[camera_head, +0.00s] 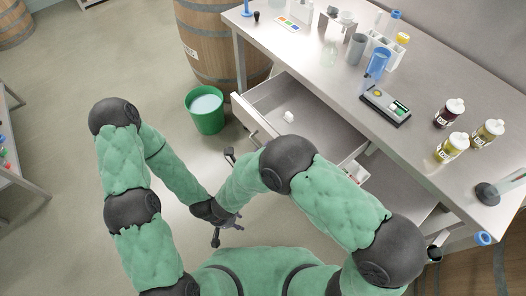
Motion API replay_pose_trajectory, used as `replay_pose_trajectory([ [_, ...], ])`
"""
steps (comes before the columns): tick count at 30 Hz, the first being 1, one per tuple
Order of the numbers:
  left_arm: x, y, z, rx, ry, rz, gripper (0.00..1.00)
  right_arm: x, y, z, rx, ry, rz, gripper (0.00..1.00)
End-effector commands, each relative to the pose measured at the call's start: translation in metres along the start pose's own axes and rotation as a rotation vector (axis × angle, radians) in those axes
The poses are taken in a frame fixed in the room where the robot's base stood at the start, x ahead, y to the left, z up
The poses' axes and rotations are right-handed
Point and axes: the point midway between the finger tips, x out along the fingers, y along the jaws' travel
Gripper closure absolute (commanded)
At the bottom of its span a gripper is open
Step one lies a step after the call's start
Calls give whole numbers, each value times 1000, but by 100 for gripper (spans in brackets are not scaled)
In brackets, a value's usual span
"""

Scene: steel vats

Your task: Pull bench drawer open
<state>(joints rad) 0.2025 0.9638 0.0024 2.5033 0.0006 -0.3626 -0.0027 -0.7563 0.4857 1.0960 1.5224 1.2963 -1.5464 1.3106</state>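The bench drawer (310,128) stands open, sticking out from the front of the steel bench (330,72). Its pale front panel (250,116) faces down-left and has a handle (253,135) on it. A small white object (289,116) lies inside. My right gripper (231,160) is just below-left of the drawer front, mostly hidden behind my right forearm; I see no contact with the handle, and its opening is unclear. My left gripper (226,230) is lower, clear of the drawer, with its fingers apart and nothing between them.
A green bucket (206,110) stands on the floor left of the drawer, by a wooden barrel (215,45). Bottles (452,147), a scale (385,106) and racks stand on the bench. Another table (15,180) is at the left edge. Floor between it and my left arm is clear.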

Motion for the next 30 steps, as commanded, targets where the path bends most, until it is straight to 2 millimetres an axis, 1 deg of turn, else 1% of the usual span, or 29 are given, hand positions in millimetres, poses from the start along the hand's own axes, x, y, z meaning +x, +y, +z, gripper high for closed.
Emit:
replay_pose_trajectory([
  [7,0,0,0,0,0,0,60,0,-1,0,1,-1,-1,57],
  [10,0,0,0,0,0,0,60,-5,-1,1,1,-2,-1,57],
  [14,0,0,0,0,0,0,60,-20,-1,2,1,-5,-2,57],
  [22,0,0,0,0,0,0,60,-58,0,1,1,-4,-1,57],
  [25,0,0,0,0,0,0,60,-67,0,1,0,-3,-1,57],
  [30,0,0,0,0,0,0,60,-75,0,0,0,-1,-1,57],
])
